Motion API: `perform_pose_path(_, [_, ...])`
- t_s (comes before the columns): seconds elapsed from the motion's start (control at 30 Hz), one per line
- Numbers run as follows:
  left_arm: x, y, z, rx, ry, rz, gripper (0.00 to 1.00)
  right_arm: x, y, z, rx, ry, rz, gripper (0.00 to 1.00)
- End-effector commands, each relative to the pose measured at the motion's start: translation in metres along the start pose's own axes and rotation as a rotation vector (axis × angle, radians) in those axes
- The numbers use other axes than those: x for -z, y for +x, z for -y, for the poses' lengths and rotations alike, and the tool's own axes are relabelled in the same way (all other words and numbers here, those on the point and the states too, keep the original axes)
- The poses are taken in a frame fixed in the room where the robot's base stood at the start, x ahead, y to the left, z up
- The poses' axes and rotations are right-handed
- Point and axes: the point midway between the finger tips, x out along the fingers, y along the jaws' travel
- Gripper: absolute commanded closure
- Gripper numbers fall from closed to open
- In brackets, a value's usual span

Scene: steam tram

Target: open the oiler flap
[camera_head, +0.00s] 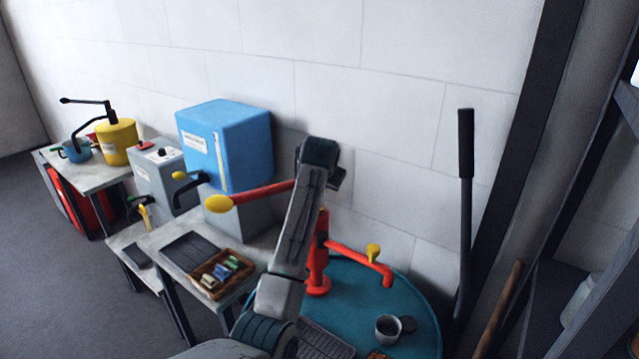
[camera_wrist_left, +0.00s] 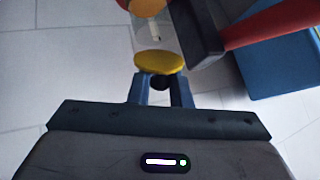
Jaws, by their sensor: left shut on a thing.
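My left arm comes up from the bottom in the head view, and my left gripper (camera_wrist_left: 160,88) shows in the wrist view. Its two fingers are close together at a yellow rounded piece (camera_wrist_left: 158,62), with a dark round part just below it. I cannot tell for sure that this piece is the oiler flap. In the head view the fingertips are hidden behind my wrist. A red stand (camera_head: 317,270) rises behind my arm. A red lever with a yellow end (camera_head: 219,203) reaches left, and a red arm with a small yellow piece (camera_head: 373,252) reaches right.
A blue box (camera_head: 226,140) stands on a grey base by the wall, left of my wrist. A teal round table (camera_head: 420,310) carries a grey cup (camera_head: 388,328). A wooden tray (camera_head: 222,274) sits on a low bench. A tall dark lever (camera_head: 465,200) stands at right.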

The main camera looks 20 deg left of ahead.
Motion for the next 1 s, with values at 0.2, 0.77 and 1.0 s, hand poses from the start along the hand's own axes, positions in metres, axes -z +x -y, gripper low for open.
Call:
perform_pose_path(0.2, [0.009,0.004,-0.001,0.000,0.080,0.191,1.00,0.000,0.000,0.002,0.002,0.001,0.000,0.64])
perform_pose_path(0.77, [0.014,0.015,-0.007,0.000,0.225,0.542,1.00,0.000,0.000,0.004,0.004,0.002,0.001,0.64])
perform_pose_path(1.0, [0.015,0.018,-0.007,0.001,0.252,0.607,1.00,0.000,0.000,0.004,0.004,0.002,0.001,0.64])
